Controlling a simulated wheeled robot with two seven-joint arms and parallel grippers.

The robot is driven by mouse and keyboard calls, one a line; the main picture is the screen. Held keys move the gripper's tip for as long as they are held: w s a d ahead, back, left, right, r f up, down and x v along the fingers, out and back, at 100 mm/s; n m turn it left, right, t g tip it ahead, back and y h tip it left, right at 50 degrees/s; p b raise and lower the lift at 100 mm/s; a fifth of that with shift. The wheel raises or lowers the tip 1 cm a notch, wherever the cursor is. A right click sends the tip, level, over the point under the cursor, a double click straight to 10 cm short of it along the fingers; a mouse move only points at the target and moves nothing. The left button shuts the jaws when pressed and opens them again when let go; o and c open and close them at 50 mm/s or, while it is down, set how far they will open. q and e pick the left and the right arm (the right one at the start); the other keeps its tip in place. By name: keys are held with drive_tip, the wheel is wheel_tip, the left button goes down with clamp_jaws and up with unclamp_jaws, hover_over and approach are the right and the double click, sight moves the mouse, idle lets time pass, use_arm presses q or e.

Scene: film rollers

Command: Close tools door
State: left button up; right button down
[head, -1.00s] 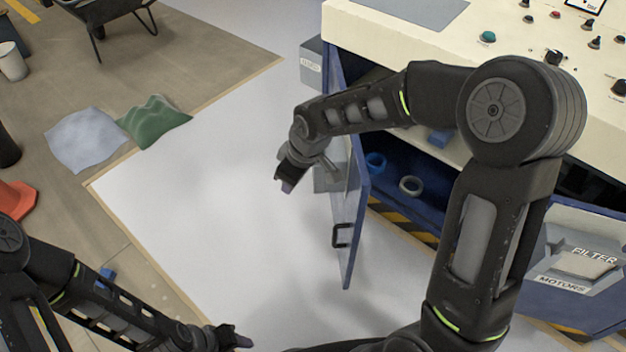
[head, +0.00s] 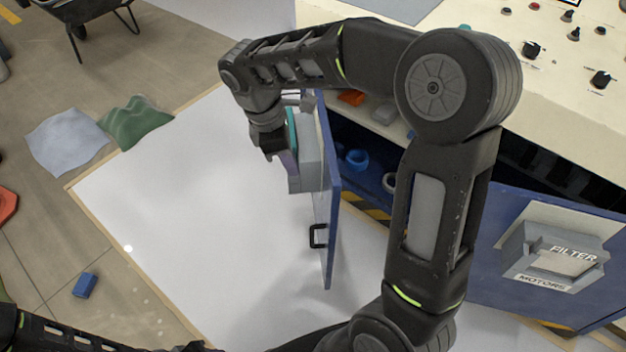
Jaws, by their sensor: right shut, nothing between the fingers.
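A blue cabinet door (head: 331,215) with a black handle (head: 318,236) stands open at the middle, seen nearly edge-on. A grey box (head: 306,165) is on its left side; no label is readable there, so I cannot confirm it is the tools door. My right gripper (head: 281,160) is shut and empty, just left of this door and beside the grey box. Whether it touches is unclear. My right arm hides part of the cabinet opening. My left arm shows at the bottom left edge; its gripper (head: 195,347) is almost wholly cut off.
A second blue door (head: 480,260) stands open at the right, with a grey box (head: 550,255) marked FILTER and MOTORS. A blue ring (head: 357,159) lies inside the cabinet. Cloths (head: 66,141) and a small blue block (head: 85,285) lie left. The white floor left of the door is clear.

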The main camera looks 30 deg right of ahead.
drive_tip(key=s+d+f+b, duration=0.1)
drive_tip(key=s+d+f, duration=0.2)
drive_tip(key=f, duration=0.6)
drive_tip(key=d, duration=0.2)
drive_tip(key=shift+d+f, duration=0.3)
drive_tip(key=shift+d, duration=0.05)
drive_tip(key=shift+d, duration=0.1)
